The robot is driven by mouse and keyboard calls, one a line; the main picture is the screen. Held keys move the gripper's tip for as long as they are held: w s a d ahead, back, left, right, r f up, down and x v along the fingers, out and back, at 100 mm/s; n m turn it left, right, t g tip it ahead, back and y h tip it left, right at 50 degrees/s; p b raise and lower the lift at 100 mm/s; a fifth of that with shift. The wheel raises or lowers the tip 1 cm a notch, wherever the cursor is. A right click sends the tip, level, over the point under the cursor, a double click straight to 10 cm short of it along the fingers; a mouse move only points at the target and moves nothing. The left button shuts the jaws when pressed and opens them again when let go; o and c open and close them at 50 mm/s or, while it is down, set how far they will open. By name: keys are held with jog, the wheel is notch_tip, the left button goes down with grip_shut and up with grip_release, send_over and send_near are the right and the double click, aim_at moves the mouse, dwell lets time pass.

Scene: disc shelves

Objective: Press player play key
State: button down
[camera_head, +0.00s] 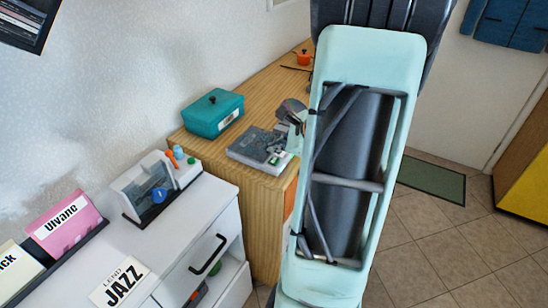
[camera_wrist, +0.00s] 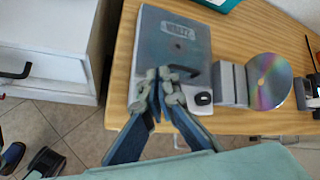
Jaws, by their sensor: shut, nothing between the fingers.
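The player is a flat grey box with a dark lid (camera_wrist: 172,38) and a label on it. It lies near the front edge of the wooden counter; the player (camera_head: 258,147) also shows in the head view. Its pale front strip has a small green key (camera_head: 274,161) there. In the wrist view a dark oval on a white patch (camera_wrist: 203,98) shows to the right of my fingers. My gripper (camera_wrist: 165,78) is shut and empty, over the player's front part. It hides part of the front strip, and I cannot tell whether it touches.
A rainbow disc (camera_wrist: 270,81) stands by a grey holder (camera_wrist: 231,86) right of the player. A teal box (camera_head: 212,113) sits behind. A white cabinet (camera_head: 190,225) stands left, carrying a small machine (camera_head: 155,187), a pink sleeve (camera_head: 66,226) and a JAZZ card (camera_head: 121,284).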

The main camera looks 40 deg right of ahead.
aim_at(275, 162)
notch_tip(275, 162, up, 4)
jog(key=shift+f+p, duration=0.25)
jog(key=shift+p, duration=0.75)
jog(key=shift+f, duration=0.1)
